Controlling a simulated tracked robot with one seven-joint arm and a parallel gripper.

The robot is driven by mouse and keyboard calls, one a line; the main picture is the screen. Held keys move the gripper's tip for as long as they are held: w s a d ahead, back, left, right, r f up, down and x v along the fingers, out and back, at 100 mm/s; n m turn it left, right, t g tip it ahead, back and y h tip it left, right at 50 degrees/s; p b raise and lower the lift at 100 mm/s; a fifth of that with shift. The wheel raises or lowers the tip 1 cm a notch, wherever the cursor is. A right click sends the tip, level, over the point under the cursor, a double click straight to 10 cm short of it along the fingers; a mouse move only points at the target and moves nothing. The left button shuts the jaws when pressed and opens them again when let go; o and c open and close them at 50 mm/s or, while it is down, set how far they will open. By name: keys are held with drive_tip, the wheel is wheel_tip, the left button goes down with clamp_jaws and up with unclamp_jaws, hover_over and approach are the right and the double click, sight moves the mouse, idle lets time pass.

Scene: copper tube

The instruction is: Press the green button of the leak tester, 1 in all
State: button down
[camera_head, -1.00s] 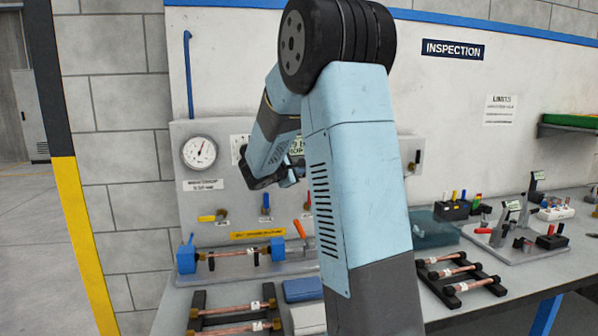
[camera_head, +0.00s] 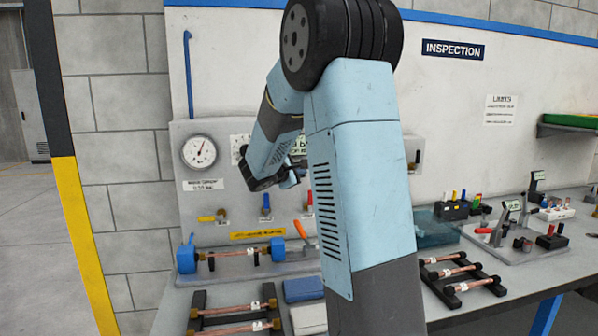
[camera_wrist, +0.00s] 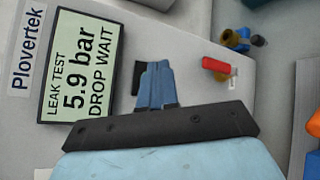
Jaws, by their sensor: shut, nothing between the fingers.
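The leak tester is a light grey panel (camera_head: 236,185) standing at the back of the bench. Its screen (camera_wrist: 82,64) reads "LEAK TEST 5.9 bar DROP WAIT" in the wrist view. My gripper (camera_wrist: 155,68) is shut and empty, with its blue fingertips over the panel face to the right of the screen. In the head view my gripper (camera_head: 290,181) is small and partly hidden by my own arm. The green button does not show in either view; my gripper and arm cover part of the panel. Whether the fingertips touch the panel I cannot tell.
A round gauge (camera_head: 200,152) and yellow (camera_head: 210,217) and blue (camera_head: 266,204) valve handles stick out of the panel. A red handle (camera_wrist: 216,66) is right of my fingers. A clamped copper tube (camera_head: 235,253) lies below, with racks of tubes in front.

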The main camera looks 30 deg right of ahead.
drive_tip(key=shift+s+a, duration=0.1)
drive_tip(key=shift+s, duration=0.1)
drive_tip(key=shift+s+a, duration=0.2)
drive_tip(key=shift+s, duration=0.55)
drive_tip(key=shift+s+a, duration=0.25)
drive_tip(key=shift+s, duration=0.55)
drive_tip(key=shift+s+a, duration=0.2)
drive_tip(key=shift+s, duration=0.55)
drive_tip(key=s+a+m+g+y, duration=0.2)
drive_tip(key=s+m, duration=0.2)
drive_tip(key=s, duration=0.5)
drive_tip(key=s+a+m+g+y, duration=0.2)
drive_tip(key=s+a+m, duration=0.1)
drive_tip(key=s, duration=0.6)
drive_tip(key=s+a+m+t+y, duration=0.1)
drive_tip(key=s+a+m+y, duration=0.4)
drive_tip(key=s+a+y, duration=0.4)
drive_tip(key=s+a, duration=0.5)
drive_tip(key=shift+a+f+t, duration=0.2)
drive_tip(key=shift+a+t, duration=0.1)
drive_tip(key=shift+t, duration=0.1)
